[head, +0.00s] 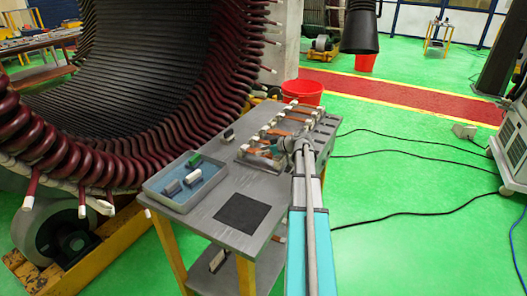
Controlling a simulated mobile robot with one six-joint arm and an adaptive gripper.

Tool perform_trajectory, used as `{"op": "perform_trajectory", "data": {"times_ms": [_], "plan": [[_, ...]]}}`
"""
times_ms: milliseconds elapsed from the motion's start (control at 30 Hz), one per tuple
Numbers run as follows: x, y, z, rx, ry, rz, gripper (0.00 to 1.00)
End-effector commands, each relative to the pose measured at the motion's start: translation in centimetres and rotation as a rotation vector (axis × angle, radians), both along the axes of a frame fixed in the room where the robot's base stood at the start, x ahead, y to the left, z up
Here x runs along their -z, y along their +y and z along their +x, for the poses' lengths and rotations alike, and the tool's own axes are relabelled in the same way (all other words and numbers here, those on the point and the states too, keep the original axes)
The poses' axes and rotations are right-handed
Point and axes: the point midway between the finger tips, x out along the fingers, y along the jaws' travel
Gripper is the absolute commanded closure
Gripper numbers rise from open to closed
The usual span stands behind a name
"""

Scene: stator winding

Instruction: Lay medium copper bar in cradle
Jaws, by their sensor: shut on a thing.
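My arm reaches over the grey workbench (190,222), and my gripper (272,151) is at its left end, low over the near part of a grey rack. My gripper is shut on an orange-brown copper bar (258,151), which is partly hidden by the gripper; its size is hard to tell. The cradle (285,112) is a row of pale blocks on the rack at the bench's far end. Other copper bars (298,118) lie across these blocks. Whether the held bar touches the cradle cannot be told.
A blue-lined tray (163,206) with several small blocks sits at the bench's left. A dark square mat (242,213) lies near the front. A small dark block (228,135) stands left of the rack. The large stator (150,150) rises close to the left, and a red bucket (303,93) stands behind.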

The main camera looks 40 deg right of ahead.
Motion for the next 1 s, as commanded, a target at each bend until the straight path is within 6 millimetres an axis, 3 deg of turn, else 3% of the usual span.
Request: {"op": "perform_trajectory", "data": {"times_ms": [267, 300, 500, 1000], "plan": [[-0.03, 0.03, 0.03, 0.000, -0.001, 0.000, 1.00], [-0.03, 0.03, 0.03, 0.000, -0.001, 0.000, 0.54], [-0.02, 0.05, 0.04, -0.001, -0.001, 0.001, 0.17], [0.04, 0.06, 0.03, -0.001, 0.001, -0.001, 0.17]]}}
